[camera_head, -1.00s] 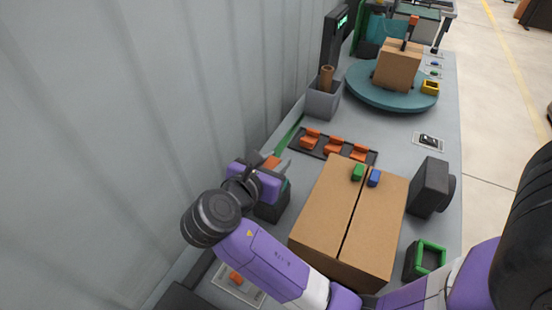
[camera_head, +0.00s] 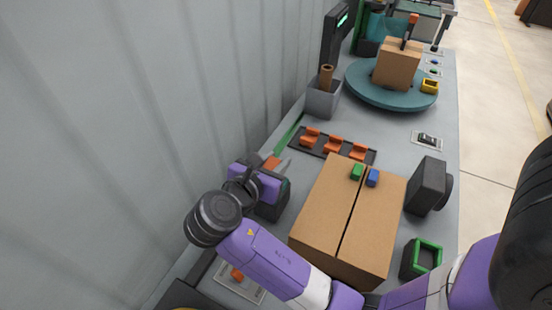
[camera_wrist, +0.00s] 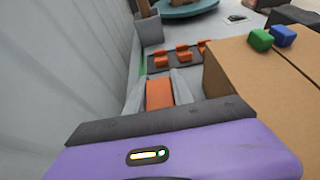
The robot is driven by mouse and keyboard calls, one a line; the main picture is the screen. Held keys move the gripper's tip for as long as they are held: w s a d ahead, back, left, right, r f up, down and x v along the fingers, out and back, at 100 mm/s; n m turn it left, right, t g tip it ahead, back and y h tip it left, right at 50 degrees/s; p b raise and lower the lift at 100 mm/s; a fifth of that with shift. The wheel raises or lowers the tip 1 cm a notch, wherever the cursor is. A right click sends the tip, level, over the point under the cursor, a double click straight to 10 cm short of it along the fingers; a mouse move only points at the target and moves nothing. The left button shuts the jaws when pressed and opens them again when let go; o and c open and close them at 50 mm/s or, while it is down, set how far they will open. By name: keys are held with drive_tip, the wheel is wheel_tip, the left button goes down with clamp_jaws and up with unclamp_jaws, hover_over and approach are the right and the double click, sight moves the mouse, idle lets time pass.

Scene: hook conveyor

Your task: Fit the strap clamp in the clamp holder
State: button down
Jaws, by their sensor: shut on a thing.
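My gripper (camera_head: 277,164) is shut on an orange block-like piece, which I take to be the strap clamp (camera_wrist: 160,94). In the wrist view the clamp sits between the two grey fingers (camera_wrist: 160,90); in the head view only a small orange part (camera_head: 271,162) shows. A long dark rack (camera_head: 322,154), apparently the clamp holder, lies just beyond, toward the upper right. Three similar orange clamps (camera_head: 333,145) sit along it. The held clamp looks apart from the rack; its height above the table is hard to tell.
A cardboard box (camera_head: 336,220) with a green and a blue block on top stands close right of my gripper. The corrugated wall (camera_head: 130,120) is close on the left. A grey bin (camera_head: 322,100) and a teal turntable (camera_head: 365,92) stand beyond the rack.

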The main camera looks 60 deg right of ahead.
drive_tip(key=shift+f, duration=1.1)
idle(0.7)
drive_tip(key=c, duration=1)
unclamp_jaws()
